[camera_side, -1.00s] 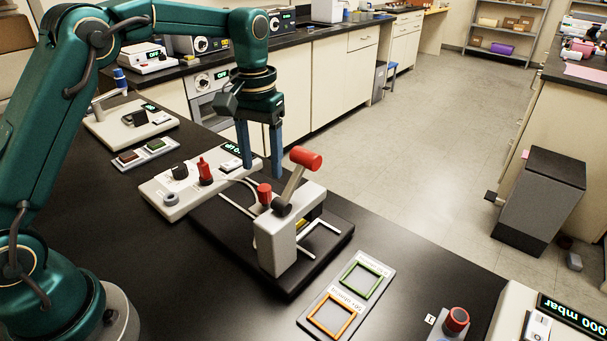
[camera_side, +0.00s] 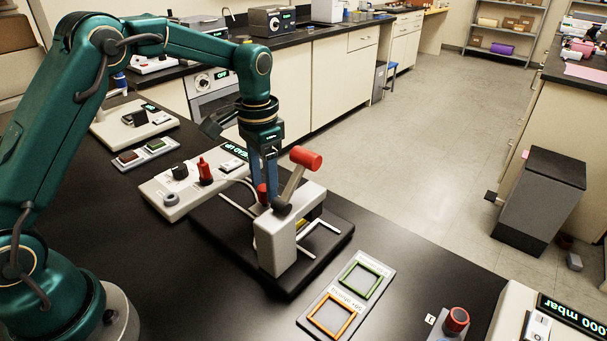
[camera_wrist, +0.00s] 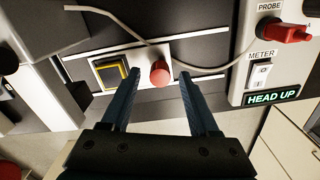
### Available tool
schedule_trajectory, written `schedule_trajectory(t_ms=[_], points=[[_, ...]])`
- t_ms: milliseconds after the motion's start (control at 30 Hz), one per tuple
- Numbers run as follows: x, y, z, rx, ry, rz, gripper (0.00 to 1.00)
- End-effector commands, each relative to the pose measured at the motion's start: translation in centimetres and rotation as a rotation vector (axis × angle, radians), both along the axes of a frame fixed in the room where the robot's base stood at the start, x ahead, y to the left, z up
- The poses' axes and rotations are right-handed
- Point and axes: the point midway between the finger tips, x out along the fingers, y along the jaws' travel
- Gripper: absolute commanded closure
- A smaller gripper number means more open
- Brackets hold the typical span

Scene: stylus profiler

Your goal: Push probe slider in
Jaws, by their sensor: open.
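A red knob (camera_wrist: 160,73) shows between my fingertips in the wrist view; in the side view this knob (camera_side: 262,193) is partly hidden by my fingers. It is on the profiler (camera_side: 276,243), a white block on a dark base. My gripper (camera_side: 266,190) is open and points down, with one finger on each side of the knob; contact cannot be told. A red plug (camera_wrist: 287,31) sits by a label reading PROBE on the control box (camera_side: 183,193). The plug (camera_side: 205,172) stands upright in the side view. No part is labelled as a slider.
A lever with a red grip (camera_side: 307,158) rises close to the right of my fingers. A cable crosses beside the knob (camera_wrist: 135,33). The display reads HEAD UP (camera_wrist: 272,97). A tray with green and orange frames (camera_side: 345,299) lies in front.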

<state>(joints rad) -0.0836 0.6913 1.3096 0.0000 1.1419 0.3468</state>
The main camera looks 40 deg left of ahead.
Motion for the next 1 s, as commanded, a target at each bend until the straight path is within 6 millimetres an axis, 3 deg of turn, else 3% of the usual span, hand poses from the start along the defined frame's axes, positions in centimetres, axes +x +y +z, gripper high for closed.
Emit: schedule_trajectory(t_ms=[300, 367, 467, 500, 1000], points=[[0.01, 0.01, -0.45, 0.001, -0.001, 0.001, 0.39], [0.01, 0.01, -0.45, 0.001, -0.001, 0.001, 0.58], [0.01, 0.01, -0.44, 0.0, -0.001, 0.002, 0.96], [0.01, 0.01, -0.44, 0.0, -0.001, 0.002, 1.0], [0.01, 0.01, -0.4, 0.0, -0.001, 0.002, 1.0]])
